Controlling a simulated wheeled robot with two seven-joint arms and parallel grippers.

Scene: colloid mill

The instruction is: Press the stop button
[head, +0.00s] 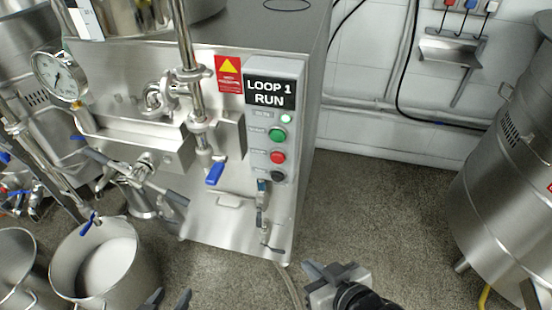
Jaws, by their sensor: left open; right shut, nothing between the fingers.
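A grey control panel (272,68) on the steel machine carries the label "LOOP 1 RUN". On it, from top to bottom, are a lit pale indicator (287,118), a green button (277,134), a red button (277,157) and a black knob or button (277,176). The red button looks like the stop button; its small label is too blurred to read. My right gripper (331,271) is shut and empty, below and to the right of the panel, apart from it. My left gripper (168,298) is open and empty at the bottom edge, only its fingertips showing.
A blue-handled valve (215,172) and pipes stand left of the panel. A small valve (263,195) hangs below it. A pressure gauge (60,77) and steel pots (135,262) are at left. A steel tank (505,190) stands at right. The floor between is clear.

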